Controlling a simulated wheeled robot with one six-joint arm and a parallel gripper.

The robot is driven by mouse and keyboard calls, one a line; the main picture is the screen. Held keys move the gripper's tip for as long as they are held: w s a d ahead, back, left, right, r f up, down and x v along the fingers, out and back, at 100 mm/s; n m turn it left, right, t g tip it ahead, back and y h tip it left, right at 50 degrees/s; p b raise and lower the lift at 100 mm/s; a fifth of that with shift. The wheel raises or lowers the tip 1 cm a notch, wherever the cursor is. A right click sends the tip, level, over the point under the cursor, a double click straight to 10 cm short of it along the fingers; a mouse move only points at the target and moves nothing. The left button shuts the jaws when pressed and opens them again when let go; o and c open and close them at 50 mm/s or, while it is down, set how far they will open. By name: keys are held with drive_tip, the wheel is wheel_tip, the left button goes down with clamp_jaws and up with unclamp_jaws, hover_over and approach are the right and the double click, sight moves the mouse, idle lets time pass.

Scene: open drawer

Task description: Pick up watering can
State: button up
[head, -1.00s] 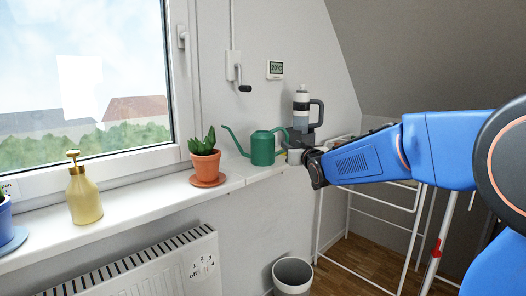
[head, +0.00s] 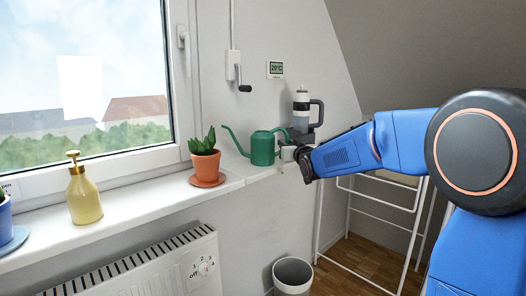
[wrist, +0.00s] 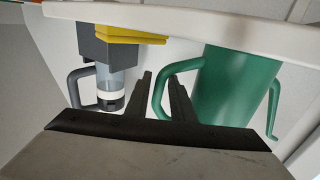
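The green watering can (head: 262,148) stands on the right end of the window sill, with its spout to the left. In the wrist view its body (wrist: 232,85) fills the right side, tilted by the camera angle, and its handle (wrist: 161,92) loops to the left. My gripper (wrist: 160,76) is open, with one dark finger left of the handle's outer bar and the other seeming to reach into the loop. Small gaps show between fingers and handle. In the head view my gripper is at the can's right side, its fingertips hard to make out.
A grey flask-like container with a handle (head: 316,112) stands right behind the can; it also shows in the wrist view (wrist: 110,90), near a yellow item (wrist: 130,33). A potted succulent (head: 204,160) and a soap dispenser (head: 84,195) stand left. A drying rack (head: 385,205) stands right.

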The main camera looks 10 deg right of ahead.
clamp_jaws()
drive_tip(key=shift+r, duration=0.1)
